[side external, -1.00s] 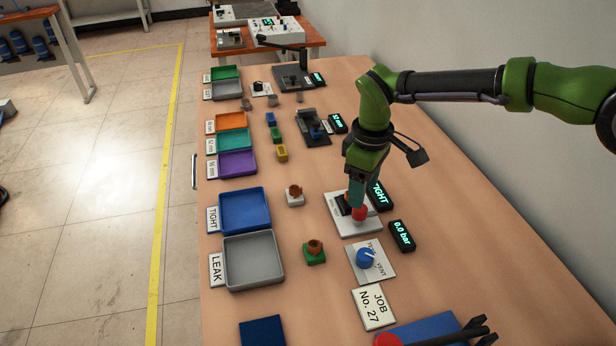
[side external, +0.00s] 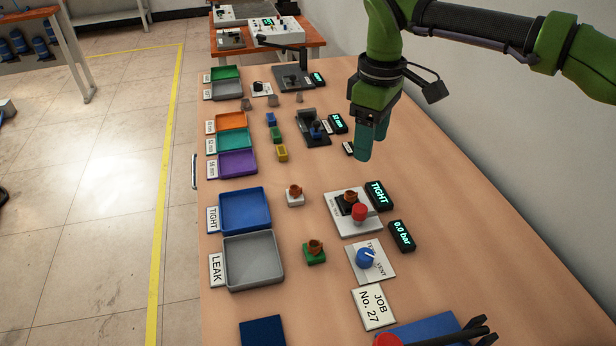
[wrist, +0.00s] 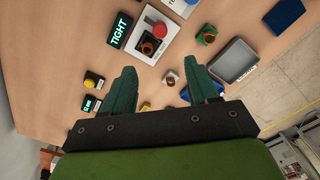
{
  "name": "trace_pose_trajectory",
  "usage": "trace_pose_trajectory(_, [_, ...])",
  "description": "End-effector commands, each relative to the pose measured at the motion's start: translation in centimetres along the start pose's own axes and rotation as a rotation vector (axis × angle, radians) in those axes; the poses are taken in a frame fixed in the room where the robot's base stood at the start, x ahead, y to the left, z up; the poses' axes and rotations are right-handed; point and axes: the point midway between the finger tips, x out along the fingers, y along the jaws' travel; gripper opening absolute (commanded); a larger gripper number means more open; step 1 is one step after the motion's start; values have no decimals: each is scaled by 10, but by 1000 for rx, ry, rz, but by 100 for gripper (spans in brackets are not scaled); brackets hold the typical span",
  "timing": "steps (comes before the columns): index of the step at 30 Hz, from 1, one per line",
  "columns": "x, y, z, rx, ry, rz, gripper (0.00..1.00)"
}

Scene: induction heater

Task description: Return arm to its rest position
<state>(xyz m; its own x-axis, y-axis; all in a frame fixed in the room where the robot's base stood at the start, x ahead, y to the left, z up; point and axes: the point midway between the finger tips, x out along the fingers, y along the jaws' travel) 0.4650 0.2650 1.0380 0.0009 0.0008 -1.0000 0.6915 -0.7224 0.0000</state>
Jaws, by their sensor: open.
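My green arm ends in my gripper (side external: 366,148), raised above the right part of the wooden table and apart from everything on it. In the wrist view the two teal fingers of my gripper (wrist: 165,92) are spread apart with nothing held between them. Below it in the side view is a white test station (side external: 352,224) with a red knob (side external: 359,212) and a brown-orange part (side external: 350,196) seated in a black holder. Its display (side external: 379,194) reads TIGHT. The station also shows in the wrist view (wrist: 160,27).
A blue TIGHT tray (side external: 245,229) and a grey LEAK tray (side external: 275,283) stand at the left. Two more orange-topped parts sit between, one on a white base (side external: 295,199), one on green (side external: 314,256). A blue-knob valve panel (side external: 371,273) and a 0.0 bar display (side external: 401,236) stand nearby.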

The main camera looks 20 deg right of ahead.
Motion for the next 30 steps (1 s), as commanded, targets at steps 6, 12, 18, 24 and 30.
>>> trace_pose_trajectory(6, [22, -1, 6, 101, 16, 0, 59])
trace_pose_trajectory(12, [2, 12, 59, 303, 106, -19, 59])
trace_pose_trajectory(18, [-23, 23, 139, 558, 245, -48, 59])
trace_pose_trajectory(24, [-32, 21, 222, 806, 399, -72, 59])
trace_pose_trajectory(30, [-26, 11, 290, 996, 550, -80, 59])
